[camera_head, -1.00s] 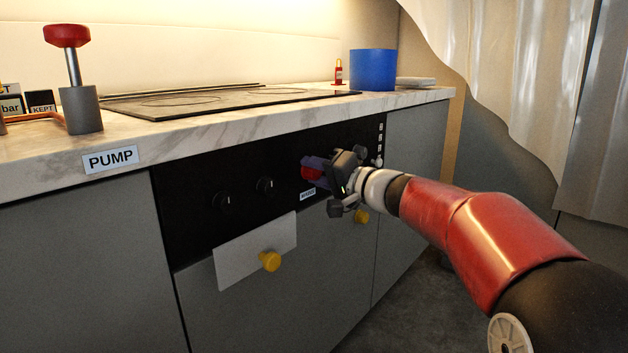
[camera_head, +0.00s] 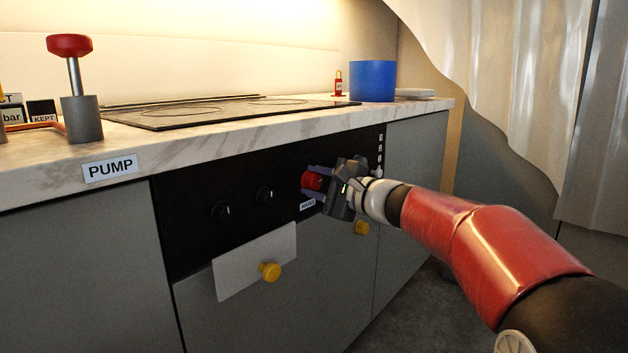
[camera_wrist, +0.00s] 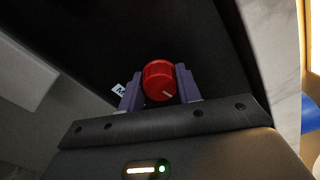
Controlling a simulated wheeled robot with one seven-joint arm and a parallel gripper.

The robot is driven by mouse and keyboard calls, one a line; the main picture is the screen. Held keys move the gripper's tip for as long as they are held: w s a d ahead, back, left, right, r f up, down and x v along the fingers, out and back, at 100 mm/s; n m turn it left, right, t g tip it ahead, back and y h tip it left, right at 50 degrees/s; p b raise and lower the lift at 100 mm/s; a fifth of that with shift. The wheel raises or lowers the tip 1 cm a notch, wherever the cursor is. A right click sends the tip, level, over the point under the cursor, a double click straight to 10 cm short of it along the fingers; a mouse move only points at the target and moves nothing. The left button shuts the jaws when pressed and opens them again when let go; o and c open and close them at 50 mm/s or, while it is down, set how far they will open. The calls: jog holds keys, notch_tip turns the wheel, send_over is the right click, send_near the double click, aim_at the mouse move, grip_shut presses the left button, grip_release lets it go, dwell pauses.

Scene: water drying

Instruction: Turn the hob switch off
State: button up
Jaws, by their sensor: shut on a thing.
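The hob switch is a red round knob (camera_head: 312,180) on the black front panel under the hob. A small white label (camera_head: 308,205) sits just below it. My gripper (camera_head: 318,179) reaches in from the right and is shut on the knob, one purple finger on each side. In the wrist view the red knob (camera_wrist: 158,79) sits between the fingers (camera_wrist: 157,86). A pale mark on its face points to the lower right of that picture. The fingers partly hide the label in the wrist view.
Two black knobs (camera_head: 221,210) (camera_head: 264,195) are left of the red one. The worktop (camera_head: 215,128) above carries the black hob (camera_head: 230,109), a blue pot (camera_head: 372,81) and a red-topped pump (camera_head: 78,95).

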jog(key=shift+m+p, duration=0.3)
jog(key=shift+m, duration=0.9)
jog(key=shift+f, duration=0.1)
jog(key=o, duration=1)
jog(key=shift+c, duration=0.2)
jog(key=v, duration=0.7)
jog(key=shift+s+d, duration=0.25)
jog(key=shift+d, duration=0.1)
